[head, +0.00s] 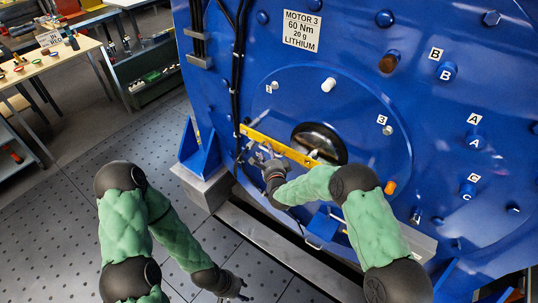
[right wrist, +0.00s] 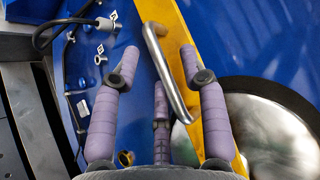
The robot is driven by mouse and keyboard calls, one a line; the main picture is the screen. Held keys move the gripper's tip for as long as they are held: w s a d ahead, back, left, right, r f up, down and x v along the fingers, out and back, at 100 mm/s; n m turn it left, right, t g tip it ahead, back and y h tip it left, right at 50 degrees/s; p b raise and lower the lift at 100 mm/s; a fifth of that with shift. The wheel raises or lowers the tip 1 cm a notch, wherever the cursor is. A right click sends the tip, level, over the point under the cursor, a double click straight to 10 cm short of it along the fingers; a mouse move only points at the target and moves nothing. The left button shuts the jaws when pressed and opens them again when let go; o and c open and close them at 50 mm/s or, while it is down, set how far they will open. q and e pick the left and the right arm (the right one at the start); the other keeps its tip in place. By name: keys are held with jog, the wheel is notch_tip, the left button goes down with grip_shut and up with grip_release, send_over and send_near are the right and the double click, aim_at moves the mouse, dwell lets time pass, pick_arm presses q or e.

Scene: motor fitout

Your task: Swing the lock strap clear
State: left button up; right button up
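The lock strap (head: 280,145) is a yellow bar set slantwise across the round cover of the blue motor. In the right wrist view the strap (right wrist: 205,90) carries a silver bar handle (right wrist: 168,75). My right gripper (head: 264,158) is at the strap's left part in the head view. In the right wrist view its purple-padded fingers (right wrist: 158,60) are spread apart, with the handle between the fingertips and no clear grip on it. My left gripper (head: 240,288) hangs low over the floor, away from the motor; its fingers are too small to read.
A dark round opening (head: 320,142) lies behind the strap. Black cables (head: 238,70) run down the motor's left side. A grey cable plug (right wrist: 105,23) shows left of the handle. Numbered and lettered bolts stand out from the motor face. The floor (head: 100,150) at left is open.

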grip_shut()
